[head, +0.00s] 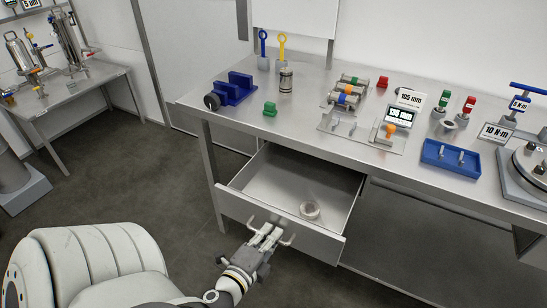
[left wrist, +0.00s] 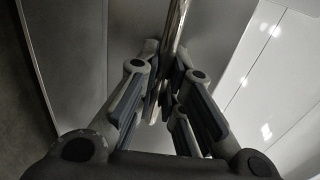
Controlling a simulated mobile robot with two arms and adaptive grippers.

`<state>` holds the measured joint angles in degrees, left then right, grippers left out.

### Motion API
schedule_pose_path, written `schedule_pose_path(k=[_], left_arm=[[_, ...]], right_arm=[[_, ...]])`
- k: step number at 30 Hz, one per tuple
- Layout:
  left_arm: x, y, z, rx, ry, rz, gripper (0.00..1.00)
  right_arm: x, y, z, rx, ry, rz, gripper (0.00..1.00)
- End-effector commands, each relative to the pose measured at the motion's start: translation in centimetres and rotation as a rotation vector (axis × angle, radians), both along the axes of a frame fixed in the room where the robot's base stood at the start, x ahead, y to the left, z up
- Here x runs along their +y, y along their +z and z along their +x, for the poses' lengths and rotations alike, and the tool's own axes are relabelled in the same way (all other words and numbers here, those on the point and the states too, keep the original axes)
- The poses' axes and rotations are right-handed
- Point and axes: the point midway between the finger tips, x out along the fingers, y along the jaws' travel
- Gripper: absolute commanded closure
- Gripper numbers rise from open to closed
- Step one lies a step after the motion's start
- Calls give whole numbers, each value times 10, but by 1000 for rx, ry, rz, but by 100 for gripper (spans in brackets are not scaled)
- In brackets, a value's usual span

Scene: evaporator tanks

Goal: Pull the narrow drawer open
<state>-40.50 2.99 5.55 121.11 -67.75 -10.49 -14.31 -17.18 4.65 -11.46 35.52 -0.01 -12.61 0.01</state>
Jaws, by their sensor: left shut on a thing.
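The narrow drawer (head: 240,205) under the steel workbench is pulled out, and its inside shows in the head view. In the left wrist view the shiny handle bar (left wrist: 177,30) runs down between the fingers (left wrist: 165,90). The fingers hide part of the handle. My right gripper is not in view.
A side table (head: 75,88) stands at the far left. The floor left of the drawer is clear.

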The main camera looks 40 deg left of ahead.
Motion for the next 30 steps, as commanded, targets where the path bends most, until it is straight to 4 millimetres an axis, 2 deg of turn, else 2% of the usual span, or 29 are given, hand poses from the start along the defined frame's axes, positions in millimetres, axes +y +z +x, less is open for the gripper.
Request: schedule_pose_path(k=[9, 10, 12, 23, 30], left_arm=[[0, 0, -1, 0, 1, 1, 100], [0, 0, -1, 0, 0, 1, 89], [0, 0, -1, 0, 0, 0, 81], [0, 2, 0, -1, 0, 1, 81], [0, 21, 0, -7, -5, 6, 81]], right_arm=[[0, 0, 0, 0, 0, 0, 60], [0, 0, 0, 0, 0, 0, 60], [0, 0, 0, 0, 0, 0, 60], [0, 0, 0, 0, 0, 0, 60], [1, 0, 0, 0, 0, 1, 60]])
